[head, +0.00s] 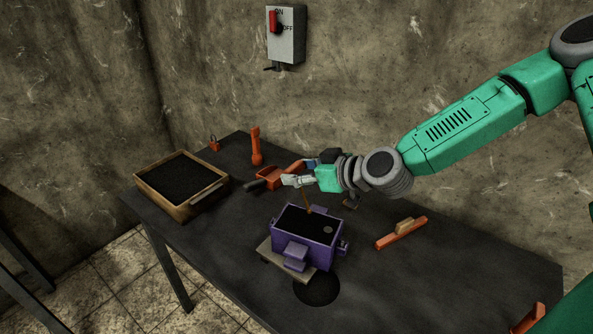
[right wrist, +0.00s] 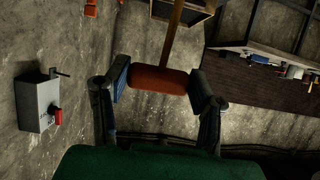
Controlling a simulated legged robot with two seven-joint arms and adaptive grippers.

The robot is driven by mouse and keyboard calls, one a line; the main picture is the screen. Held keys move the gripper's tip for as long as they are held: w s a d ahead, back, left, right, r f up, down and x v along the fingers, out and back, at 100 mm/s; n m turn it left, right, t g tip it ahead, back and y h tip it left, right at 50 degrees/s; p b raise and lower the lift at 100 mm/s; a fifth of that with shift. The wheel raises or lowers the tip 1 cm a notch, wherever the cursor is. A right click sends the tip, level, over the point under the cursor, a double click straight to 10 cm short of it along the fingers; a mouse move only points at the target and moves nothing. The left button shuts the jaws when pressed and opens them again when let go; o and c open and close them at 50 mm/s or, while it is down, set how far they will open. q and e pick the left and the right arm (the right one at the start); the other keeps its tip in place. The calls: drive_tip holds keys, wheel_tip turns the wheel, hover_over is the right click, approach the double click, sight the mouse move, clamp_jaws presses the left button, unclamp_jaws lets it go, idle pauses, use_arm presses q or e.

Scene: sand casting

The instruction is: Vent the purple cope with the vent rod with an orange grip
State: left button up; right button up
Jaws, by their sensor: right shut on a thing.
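The purple cope (head: 322,246) stands upright on a wooden board (head: 301,271) on the dark bench, filled with black sand (head: 299,221). A small pale round spot (head: 327,230) shows in the sand. My right gripper (head: 298,181) is above the cope's back edge. In the right wrist view (right wrist: 160,81) it is shut on the orange grip (right wrist: 158,80) of the vent rod (right wrist: 172,40). In the head view the thin brown rod (head: 308,202) points down toward the sand. I cannot tell whether its tip touches the sand. My left gripper is not in view.
A wooden tray of black sand (head: 166,204) stands at the left. An orange tool (head: 256,147) and an orange scoop (head: 268,178) are behind the cope. An orange-and-wood tool (head: 401,233) lies right. A dark round patch (head: 316,290) is in front. A switch box (head: 286,38) hangs on the wall.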

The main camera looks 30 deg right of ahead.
drive_tip(key=f, duration=0.1)
drive_tip(key=s+f+b, duration=0.1)
drive_tip(key=f+b, duration=0.1)
drive_tip(key=shift+s+d+f, duration=0.15)
drive_tip(key=shift+d+f, duration=0.05)
drive_tip(key=shift+d, duration=0.15)
drive_tip(key=shift+s+d+f+b, duration=0.15)
drive_tip(key=shift+d+f+b, duration=0.05)
drive_tip(key=shift+f+b, duration=0.2)
drive_tip(key=shift+d+f, duration=0.15)
drive_tip(key=shift+d, duration=0.35)
drive_tip(key=shift+a+r, duration=0.3)
drive_tip(key=shift+r, duration=0.1)
drive_tip(key=shift+w+a+r+p, duration=0.2)
drive_tip(key=shift+w+r+p, duration=0.05)
drive_tip(key=shift+r+p, duration=0.25)
drive_tip(key=shift+w+a+r+p, duration=0.2)
drive_tip(key=shift+r+p, duration=0.3)
drive_tip(key=shift+w+d+r+p, duration=0.15)
drive_tip(key=shift+w+r+p, duration=0.2)
drive_tip(key=shift+r+p, duration=0.35)
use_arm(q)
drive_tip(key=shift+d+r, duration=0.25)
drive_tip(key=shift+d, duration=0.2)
